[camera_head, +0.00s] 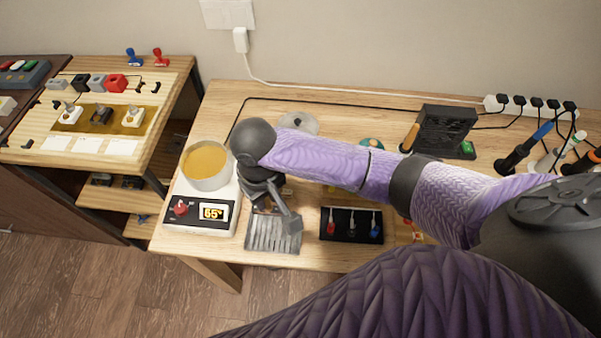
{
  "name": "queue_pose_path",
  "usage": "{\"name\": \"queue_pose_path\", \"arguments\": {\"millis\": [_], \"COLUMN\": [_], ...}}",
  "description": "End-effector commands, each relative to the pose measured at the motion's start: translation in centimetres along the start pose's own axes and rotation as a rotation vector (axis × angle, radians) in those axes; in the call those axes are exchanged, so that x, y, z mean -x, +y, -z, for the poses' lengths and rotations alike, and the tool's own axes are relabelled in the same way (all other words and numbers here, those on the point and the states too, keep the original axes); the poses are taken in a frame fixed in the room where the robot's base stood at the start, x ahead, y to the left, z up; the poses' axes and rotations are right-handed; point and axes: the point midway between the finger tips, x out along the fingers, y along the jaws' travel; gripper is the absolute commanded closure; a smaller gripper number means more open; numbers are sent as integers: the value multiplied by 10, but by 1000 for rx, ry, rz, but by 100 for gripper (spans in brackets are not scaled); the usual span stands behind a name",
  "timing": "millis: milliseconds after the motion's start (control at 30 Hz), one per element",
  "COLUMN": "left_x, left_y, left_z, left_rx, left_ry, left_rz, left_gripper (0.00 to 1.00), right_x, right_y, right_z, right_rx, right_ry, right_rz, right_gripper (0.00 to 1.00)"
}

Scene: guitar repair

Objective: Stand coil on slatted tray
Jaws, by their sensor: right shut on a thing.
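The slatted tray (268,236), grey with ridges, lies at the front edge of the bench, right of the wax heater. My right gripper (291,224) is over the tray's right part, pointing down, and hides some of it. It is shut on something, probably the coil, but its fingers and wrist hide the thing. I cannot tell whether the thing touches the tray. My left gripper is not in view.
The heater (183,208) reads 65 and carries a pot of amber wax (206,161), close left of my wrist. A black tray (351,226) with red, grey and blue pieces is to the right. A black rack (443,130) and tools stand farther right.

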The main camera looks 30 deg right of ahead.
Motion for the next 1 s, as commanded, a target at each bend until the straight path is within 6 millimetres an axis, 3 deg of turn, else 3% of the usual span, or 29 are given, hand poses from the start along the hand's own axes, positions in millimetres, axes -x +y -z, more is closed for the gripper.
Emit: {"name": "queue_pose_path", "arguments": {"millis": [67,200,533,867,900,1000], "left_x": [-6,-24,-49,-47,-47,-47], "left_y": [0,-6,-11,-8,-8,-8], "left_z": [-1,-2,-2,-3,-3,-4], "left_rx": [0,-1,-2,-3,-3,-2], "left_ry": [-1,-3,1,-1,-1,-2], "left_rz": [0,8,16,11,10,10], "left_gripper": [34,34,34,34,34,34], "right_x": [-9,-46,-101,-103,-103,-103], "right_y": [0,0,0,0,0,0], "right_z": [-2,-3,-3,-2,-2,-2], "right_rx": [2,2,3,3,3,3], "right_ry": [1,-1,1,4,4,4], "right_rz": [0,-2,-2,-2,-2,-2], "right_gripper": [100,100,100,100,71,50]}}
